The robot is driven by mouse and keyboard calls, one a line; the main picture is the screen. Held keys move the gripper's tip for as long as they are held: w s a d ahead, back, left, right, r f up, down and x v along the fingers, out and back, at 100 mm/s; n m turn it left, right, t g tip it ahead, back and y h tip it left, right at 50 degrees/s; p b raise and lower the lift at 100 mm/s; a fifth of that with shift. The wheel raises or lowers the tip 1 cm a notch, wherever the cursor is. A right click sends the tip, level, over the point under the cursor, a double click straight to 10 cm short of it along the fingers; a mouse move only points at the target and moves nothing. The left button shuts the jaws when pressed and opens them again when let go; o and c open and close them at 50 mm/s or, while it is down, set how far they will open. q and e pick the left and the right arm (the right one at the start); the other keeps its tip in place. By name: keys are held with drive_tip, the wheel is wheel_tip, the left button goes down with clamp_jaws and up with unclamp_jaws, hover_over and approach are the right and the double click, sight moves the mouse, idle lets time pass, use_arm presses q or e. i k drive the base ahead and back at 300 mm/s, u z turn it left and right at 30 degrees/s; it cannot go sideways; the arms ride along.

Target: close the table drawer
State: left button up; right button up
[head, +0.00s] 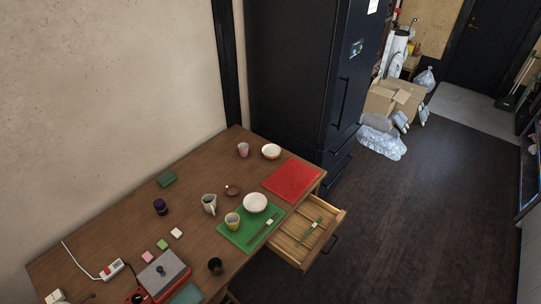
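The table drawer (292,250) is pulled open from the front side of the wooden table (122,228), near its right end. Its slatted wooden inside shows, with green chopsticks or similar thin utensils (311,231) lying in it. A dark handle (329,245) sits on the drawer's front face, which points to the lower right. Neither of my grippers is in the head view.
The tabletop holds a red mat (291,180), a green mat (235,239) with a white bowl (255,202), and several cups. A dark refrigerator (290,75) stands behind the table's right end. Dark floor (420,215) is clear to the right; boxes and bags (385,100) lie farther back.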

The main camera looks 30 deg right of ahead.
sight(283, 242)
drive_tip(key=z, duration=1.65)
drive_tip(key=k, duration=0.5)
drive_tip(key=z, duration=0.25)
drive_tip(key=i, duration=1.05)
drive_tip(key=u, duration=0.25)
